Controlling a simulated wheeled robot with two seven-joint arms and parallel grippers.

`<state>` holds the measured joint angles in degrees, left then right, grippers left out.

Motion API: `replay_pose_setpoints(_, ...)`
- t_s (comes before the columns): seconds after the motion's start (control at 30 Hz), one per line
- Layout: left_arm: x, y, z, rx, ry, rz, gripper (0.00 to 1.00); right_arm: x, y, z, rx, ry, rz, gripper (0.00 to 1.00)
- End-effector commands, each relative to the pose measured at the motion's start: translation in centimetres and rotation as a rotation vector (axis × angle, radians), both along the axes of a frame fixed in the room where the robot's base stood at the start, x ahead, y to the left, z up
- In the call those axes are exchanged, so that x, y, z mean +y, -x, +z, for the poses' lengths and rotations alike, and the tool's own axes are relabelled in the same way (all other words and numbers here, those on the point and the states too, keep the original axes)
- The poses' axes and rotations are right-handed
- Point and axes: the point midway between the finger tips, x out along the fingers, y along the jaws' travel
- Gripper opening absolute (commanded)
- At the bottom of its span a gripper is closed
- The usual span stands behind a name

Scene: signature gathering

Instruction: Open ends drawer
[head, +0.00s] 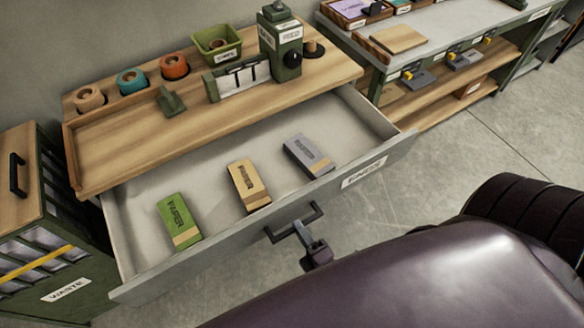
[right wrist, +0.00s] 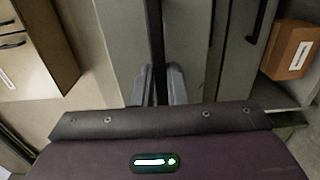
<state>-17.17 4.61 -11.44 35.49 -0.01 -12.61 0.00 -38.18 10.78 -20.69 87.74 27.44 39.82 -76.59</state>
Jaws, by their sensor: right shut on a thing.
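The ends drawer (head: 365,168) is pulled well out from under the wooden bench top and lies open. Its label on the front is small and hard to read. Inside lie a green packet (head: 179,221), a tan packet (head: 248,186) and a grey packet (head: 309,156). My right gripper (head: 306,232) is shut on the dark drawer handle (head: 282,230). In the right wrist view, the fingers (right wrist: 161,85) close on the dark handle bar (right wrist: 155,40). My left gripper is not in view.
The bench top (head: 170,130) holds tape rolls (head: 131,80), a green bin (head: 216,42) and a green device (head: 281,45). A waste cabinet (head: 60,270) stands at the left, close to the drawer. A second bench (head: 440,45) stands at the back right.

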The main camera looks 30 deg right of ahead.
Motion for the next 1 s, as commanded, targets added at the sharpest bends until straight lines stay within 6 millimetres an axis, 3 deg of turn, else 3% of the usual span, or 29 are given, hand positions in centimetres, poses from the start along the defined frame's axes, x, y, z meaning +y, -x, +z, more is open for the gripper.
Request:
replay_pose_setpoints(0.2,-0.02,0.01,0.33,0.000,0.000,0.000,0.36,0.01,1.22,-0.04,0.001,0.000,0.001,0.00)
replay_pose_setpoints(0.57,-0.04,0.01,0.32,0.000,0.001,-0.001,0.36,0.01,1.32,-0.08,0.001,-0.001,0.001,0.00)
replay_pose_setpoints(0.6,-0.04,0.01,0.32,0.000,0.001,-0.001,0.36,0.01,1.32,-0.08,0.001,-0.001,0.001,0.15)
replay_pose_setpoints(0.73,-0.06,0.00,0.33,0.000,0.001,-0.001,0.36,0.01,1.30,-0.07,0.001,-0.001,0.000,0.32)
replay_pose_setpoints(1.0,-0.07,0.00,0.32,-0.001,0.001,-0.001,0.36,-0.02,1.28,-0.03,0.000,-0.001,0.000,0.35)
